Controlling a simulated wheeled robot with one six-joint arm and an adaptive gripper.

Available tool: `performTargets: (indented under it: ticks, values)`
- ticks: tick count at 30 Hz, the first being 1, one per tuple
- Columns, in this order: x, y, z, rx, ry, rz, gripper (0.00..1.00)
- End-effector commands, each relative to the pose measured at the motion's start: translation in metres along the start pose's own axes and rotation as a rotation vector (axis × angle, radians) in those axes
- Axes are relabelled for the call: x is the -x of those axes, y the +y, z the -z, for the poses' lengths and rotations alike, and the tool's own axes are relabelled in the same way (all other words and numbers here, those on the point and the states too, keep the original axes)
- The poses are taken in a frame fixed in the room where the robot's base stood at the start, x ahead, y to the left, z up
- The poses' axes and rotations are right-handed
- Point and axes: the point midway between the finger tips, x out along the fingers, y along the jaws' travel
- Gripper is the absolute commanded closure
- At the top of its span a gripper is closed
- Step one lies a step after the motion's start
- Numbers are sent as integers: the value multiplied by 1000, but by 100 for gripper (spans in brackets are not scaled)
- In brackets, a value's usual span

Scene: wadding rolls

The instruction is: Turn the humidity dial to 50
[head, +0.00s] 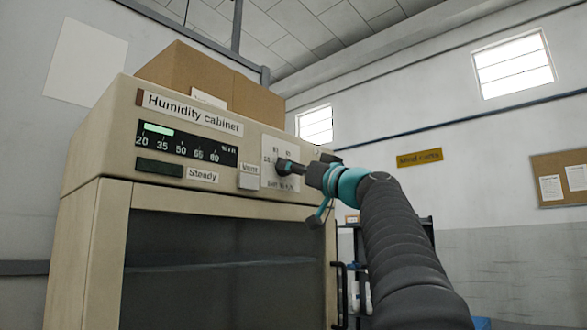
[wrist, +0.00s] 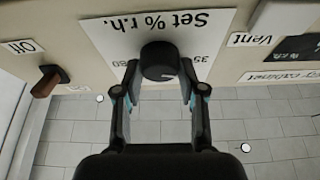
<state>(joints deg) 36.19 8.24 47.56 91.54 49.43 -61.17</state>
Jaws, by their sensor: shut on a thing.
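The humidity cabinet (head: 85,145) is cream, with its control panel across the top front. The black round humidity dial (wrist: 160,58) sits on a white plate (wrist: 105,35) marked "Set % r.h.", upside down in the wrist view. A small pale mark shows on the dial's lower right there; I cannot read its exact setting. My gripper (wrist: 160,72) has a finger on each side of the dial and is shut on it. In the head view my gripper (head: 298,168) hides most of the dial. The display (head: 187,143) shows a green bar ending between 35 and 50.
A dark green lamp window (head: 160,167) marked "Steady" looks unlit. A Vent button (head: 248,181) is left of the dial plate. A brown switch (wrist: 45,82) by an "Off" label is near the dial. Cardboard boxes (head: 205,75) stand on the cabinet.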

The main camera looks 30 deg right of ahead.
Motion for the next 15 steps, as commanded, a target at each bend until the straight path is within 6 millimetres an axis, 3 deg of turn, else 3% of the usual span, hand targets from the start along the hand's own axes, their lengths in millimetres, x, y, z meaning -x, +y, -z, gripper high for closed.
performTargets:
  ticks: [15]
  values:
    - [-1,-3,3,-352,1,-146,95]
